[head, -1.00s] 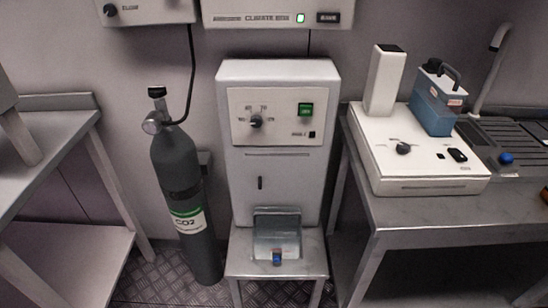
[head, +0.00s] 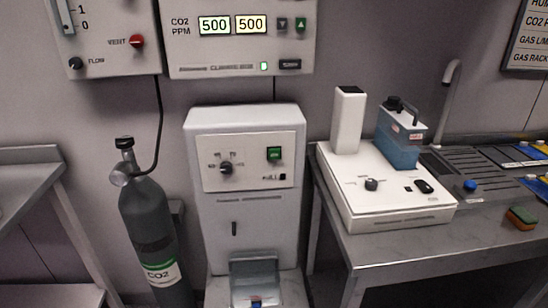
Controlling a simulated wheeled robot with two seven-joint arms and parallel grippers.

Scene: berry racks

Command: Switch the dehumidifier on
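A white upright cabinet that looks like the dehumidifier (head: 250,213) stands at the centre against the wall. Its front panel has a black dial (head: 226,169) with a printed scale, a green switch (head: 274,153) at the upper right, and a small dark square beside a label that seems to read FULL. I cannot tell which way the switch is set. A grey water bin (head: 254,268) shows low on its front, partly cut off by the bottom edge. Neither of my grippers is in view.
A CO2 bottle (head: 148,215) stands left of the cabinet, its hose rising to a wall box (head: 103,52). A climate box (head: 240,55) reading 500 and 500 hangs above. A right bench (head: 420,242) holds a white device (head: 390,190), a blue container (head: 400,140) and a sponge (head: 521,218).

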